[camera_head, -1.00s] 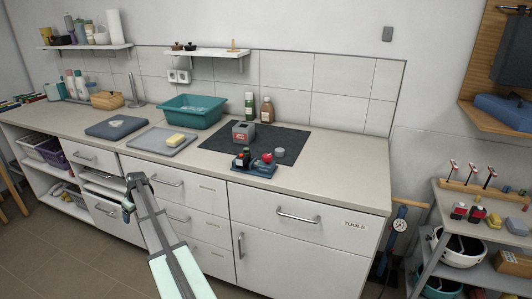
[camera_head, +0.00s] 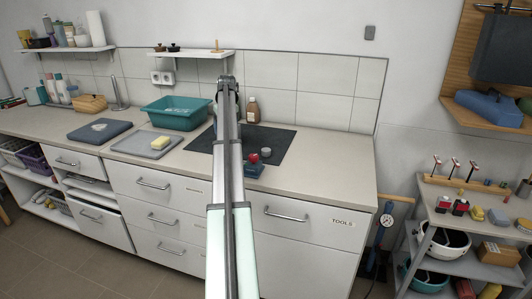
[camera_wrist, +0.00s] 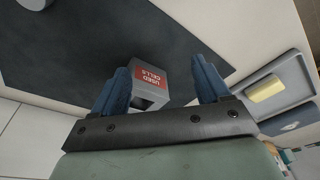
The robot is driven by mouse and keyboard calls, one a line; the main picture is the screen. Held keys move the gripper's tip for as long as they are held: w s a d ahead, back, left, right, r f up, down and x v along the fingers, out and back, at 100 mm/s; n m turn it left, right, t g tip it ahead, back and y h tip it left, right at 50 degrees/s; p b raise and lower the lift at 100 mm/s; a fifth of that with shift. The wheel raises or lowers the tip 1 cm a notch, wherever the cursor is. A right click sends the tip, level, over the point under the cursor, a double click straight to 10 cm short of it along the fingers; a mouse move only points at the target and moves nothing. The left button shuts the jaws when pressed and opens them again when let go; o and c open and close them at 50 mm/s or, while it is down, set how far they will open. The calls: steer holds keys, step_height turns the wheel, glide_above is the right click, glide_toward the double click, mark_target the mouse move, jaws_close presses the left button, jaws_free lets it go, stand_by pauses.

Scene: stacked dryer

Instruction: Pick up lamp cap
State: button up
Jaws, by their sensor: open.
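A small round grey cap (camera_head: 265,152), likely the lamp cap, lies on the dark mat, right of a blue device (camera_head: 254,171) with a red knob. A round grey piece (camera_wrist: 36,3), cut off at the top left of the wrist view, seems to be the same cap. My gripper (camera_wrist: 160,64) is open above the counter. A grey box marked "USED CELLS" (camera_wrist: 150,82) shows between its fingers, lower down; I cannot tell whether they touch it. In the head view my arm hides the gripper and most of the box.
The dark mat (camera_head: 277,141) lies on the counter, with a brown bottle (camera_head: 253,110) behind. A teal basin (camera_head: 176,113) and a grey tray (camera_head: 140,148) with a yellow sponge (camera_head: 160,143) stand left. The mat around the cap is mostly clear.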

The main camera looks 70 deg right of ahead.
steer(key=s+d+r+m+g+y, duration=0.1)
steer(key=s+d+r+m, duration=0.1)
steer(key=s, duration=0.6)
steer(key=s+d+r+m+g, duration=0.1)
steer(key=s+d+r+m, duration=0.1)
steer(key=s, duration=0.6)
glide_above(266, 149)
steer(key=a, duration=0.1)
step_height(266, 149, down, 8)
steer(key=shift+s+r, duration=0.1)
steer(key=shift+r, duration=0.05)
steer(key=shift+d+f, duration=0.15)
steer(key=shift+f, duration=1.3)
steer(key=shift+d+f, duration=0.15)
steer(key=shift+f, duration=1.3)
steer(key=shift+c, duration=0.2)
steer(key=c, duration=1.1)
